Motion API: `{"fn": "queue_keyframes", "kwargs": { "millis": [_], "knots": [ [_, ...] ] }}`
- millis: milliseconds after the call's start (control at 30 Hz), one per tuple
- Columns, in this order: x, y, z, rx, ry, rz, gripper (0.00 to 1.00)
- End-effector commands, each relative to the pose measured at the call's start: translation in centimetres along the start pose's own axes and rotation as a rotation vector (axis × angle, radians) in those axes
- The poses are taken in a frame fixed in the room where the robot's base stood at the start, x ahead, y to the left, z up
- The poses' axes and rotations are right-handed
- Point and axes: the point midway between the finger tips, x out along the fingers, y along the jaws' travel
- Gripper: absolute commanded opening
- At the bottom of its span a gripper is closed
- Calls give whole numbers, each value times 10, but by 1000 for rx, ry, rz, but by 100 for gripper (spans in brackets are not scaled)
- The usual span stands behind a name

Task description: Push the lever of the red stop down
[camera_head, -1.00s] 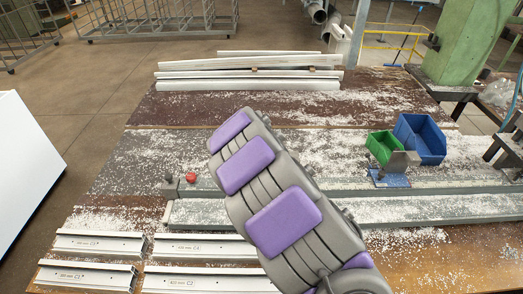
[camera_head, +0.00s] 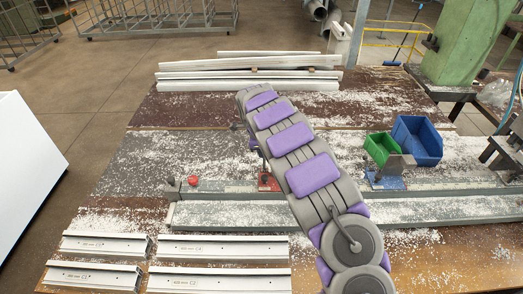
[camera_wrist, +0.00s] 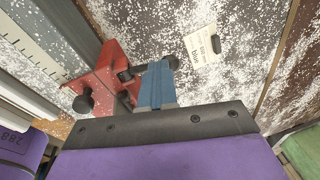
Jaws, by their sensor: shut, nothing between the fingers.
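The red stop (camera_head: 268,181) sits on the long grey rail, just left of my arm in the head view. In the wrist view the red stop (camera_wrist: 108,76) is close, with a black knob at its lower left. A dark rod, seemingly its lever (camera_wrist: 128,75), runs right toward a dark round end by my fingertips. My gripper (camera_wrist: 156,75) is shut and empty, its blue fingers overlapping the stop's right side. I cannot tell whether they touch the lever. In the head view my arm hides most of the gripper.
A paper tag (camera_wrist: 202,46) lies beside the fingertips. A red knob (camera_head: 192,180) stands at the rail's left end. Green (camera_head: 382,147) and blue (camera_head: 419,139) bins stand to the right. White profiles (camera_head: 225,248) lie in front, others at the back. White chips cover the bench.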

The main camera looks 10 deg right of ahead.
Motion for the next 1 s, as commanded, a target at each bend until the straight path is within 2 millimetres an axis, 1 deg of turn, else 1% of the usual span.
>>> {"fn": "queue_keyframes", "kwargs": {
  "millis": [300,1000],
  "knots": [
    [7,-5,3,-13,13,99,0],
    [19,-14,5,-13,12,92,0]
  ]
}}
